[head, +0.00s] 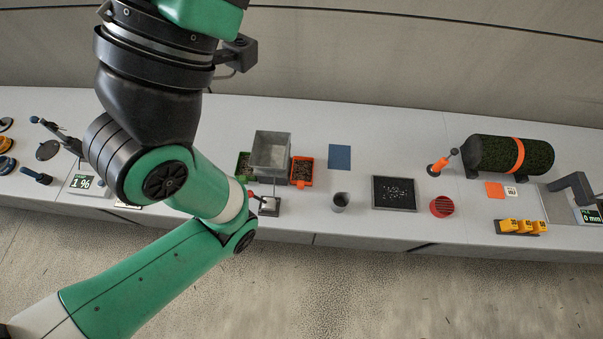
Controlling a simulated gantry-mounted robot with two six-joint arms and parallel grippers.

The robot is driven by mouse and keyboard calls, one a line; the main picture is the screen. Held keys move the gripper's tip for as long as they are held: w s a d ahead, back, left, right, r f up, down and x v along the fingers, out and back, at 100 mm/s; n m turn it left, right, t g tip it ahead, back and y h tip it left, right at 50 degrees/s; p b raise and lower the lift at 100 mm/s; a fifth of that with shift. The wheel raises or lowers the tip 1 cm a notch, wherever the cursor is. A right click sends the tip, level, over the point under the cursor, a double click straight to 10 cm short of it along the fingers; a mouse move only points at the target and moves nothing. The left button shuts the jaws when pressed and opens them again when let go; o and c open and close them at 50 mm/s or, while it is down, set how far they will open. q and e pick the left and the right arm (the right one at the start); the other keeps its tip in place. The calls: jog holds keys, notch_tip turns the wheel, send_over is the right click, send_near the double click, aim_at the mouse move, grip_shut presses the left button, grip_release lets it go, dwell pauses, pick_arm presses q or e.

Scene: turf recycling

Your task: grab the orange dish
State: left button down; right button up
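The orange dish (301,183) is a small rectangular tray on the long grey-white table, near the middle of the head view. It holds brown granules and stands just right of a grey metal bin (271,153). A green arm of mine crosses the left side of the view, and its elbow bends left of and below the dish. Neither gripper shows in the head view.
A green dish (241,168) is left of the bin, partly hidden by it. A blue square (340,157), a grey cup (340,203) and a black tray (394,208) lie to the right. A dark roll (488,154) with an orange band lies farther right.

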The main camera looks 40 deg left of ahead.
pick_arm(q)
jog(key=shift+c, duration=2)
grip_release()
